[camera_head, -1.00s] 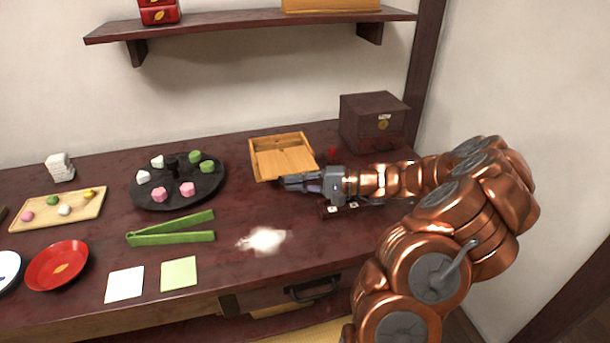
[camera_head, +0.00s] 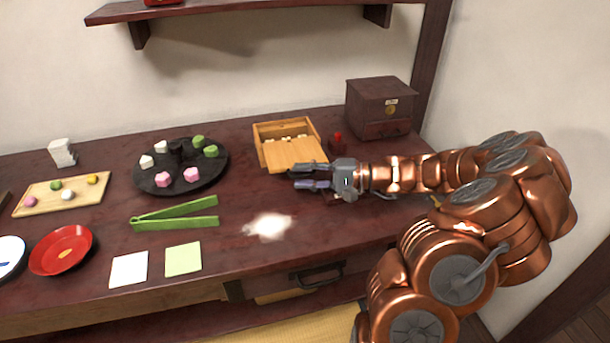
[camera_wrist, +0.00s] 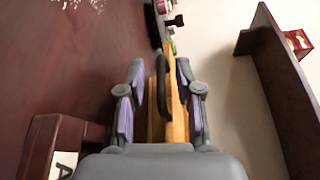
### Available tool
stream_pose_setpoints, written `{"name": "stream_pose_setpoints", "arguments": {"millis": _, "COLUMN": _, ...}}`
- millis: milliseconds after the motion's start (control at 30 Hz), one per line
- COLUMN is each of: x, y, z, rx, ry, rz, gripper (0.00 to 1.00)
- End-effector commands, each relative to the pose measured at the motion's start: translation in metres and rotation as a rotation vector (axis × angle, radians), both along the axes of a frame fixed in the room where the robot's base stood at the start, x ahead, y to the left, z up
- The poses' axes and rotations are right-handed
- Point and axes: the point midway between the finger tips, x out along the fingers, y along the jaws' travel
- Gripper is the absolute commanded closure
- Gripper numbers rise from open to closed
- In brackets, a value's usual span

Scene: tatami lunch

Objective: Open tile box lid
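The tile box (camera_head: 259,150) is a light wooden box at the back of the table, right of centre. Its wooden lid (camera_head: 293,153) lies towards the front, and pale tiles (camera_head: 289,139) show in the gap behind it. My gripper (camera_head: 302,176) is at the near edge of the box, fingers apart and pointing left. In the wrist view the two fingers (camera_wrist: 160,95) are spread, with light wood (camera_wrist: 178,108) and a dark rounded bar between and beyond them. I cannot tell whether a finger touches the lid.
A dark drawer box (camera_head: 378,105) stands at the back right, with a small red item (camera_head: 338,141) near my wrist. A black round tray (camera_head: 181,183) of sweets and green tongs (camera_head: 175,213) lie left. A shelf (camera_head: 260,12) hangs above.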

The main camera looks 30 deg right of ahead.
Motion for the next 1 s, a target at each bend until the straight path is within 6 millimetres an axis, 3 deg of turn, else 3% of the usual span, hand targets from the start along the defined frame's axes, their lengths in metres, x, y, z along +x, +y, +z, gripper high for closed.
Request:
{"name": "stream_pose_setpoints", "arguments": {"millis": 333, "x": -0.006, "y": -0.01, "z": 0.002, "rx": 0.001, "ry": -0.001, "rz": -0.004, "gripper": 0.66}}
{"name": "stream_pose_setpoints", "arguments": {"millis": 700, "x": -0.045, "y": -0.065, "z": 0.008, "rx": 0.0, "ry": -0.002, "rz": -0.006, "gripper": 0.66}}
{"name": "stream_pose_setpoints", "arguments": {"millis": 1000, "x": -0.067, "y": -0.094, "z": 0.011, "rx": -0.002, "ry": 0.0, "rz": -0.003, "gripper": 0.66}}
